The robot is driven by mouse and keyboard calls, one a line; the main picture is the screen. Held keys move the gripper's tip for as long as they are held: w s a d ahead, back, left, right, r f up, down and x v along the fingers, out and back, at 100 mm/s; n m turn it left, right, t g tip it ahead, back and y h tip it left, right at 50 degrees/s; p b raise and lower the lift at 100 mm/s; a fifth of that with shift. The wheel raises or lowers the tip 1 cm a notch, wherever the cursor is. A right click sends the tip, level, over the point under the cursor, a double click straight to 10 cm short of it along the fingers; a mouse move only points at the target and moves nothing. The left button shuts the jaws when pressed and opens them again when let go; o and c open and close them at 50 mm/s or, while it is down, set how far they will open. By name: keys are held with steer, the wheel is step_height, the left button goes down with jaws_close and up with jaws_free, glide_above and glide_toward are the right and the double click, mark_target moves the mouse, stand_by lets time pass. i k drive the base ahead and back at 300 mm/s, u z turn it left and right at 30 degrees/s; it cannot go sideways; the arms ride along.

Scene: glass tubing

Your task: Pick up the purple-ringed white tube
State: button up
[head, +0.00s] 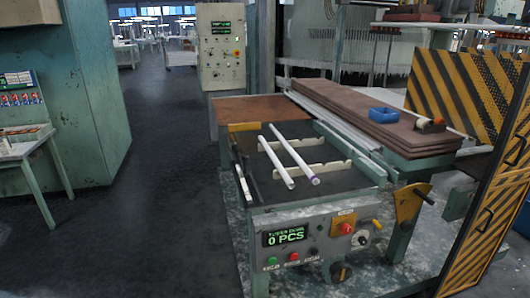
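Two long white tubes lie side by side on notched pale supports on top of a green machine table (345,192). The right tube (293,153) has a purple ring near its front end, which marks it as the purple-ringed white tube. The left tube (274,160) is white, and I see no purple ring on it. Both tubes slant from back left to front right and are apart from each other. My gripper is not in view.
A control panel reading "0 PCS" (285,237) is on the machine's front. A yellow-black striped guard (490,200) stands at right. Dark floor (150,230) is clear at left.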

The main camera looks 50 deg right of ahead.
mark_target(316, 181)
steer(key=z, duration=0.15)
steer(key=k, duration=0.2)
steer(key=u, duration=1.75)
steer(key=k, duration=0.55)
steer(key=z, duration=0.55)
steer(key=k, duration=0.75)
steer(key=z, duration=0.6)
steer(key=i, duration=1.35)
steer(key=u, duration=0.25)
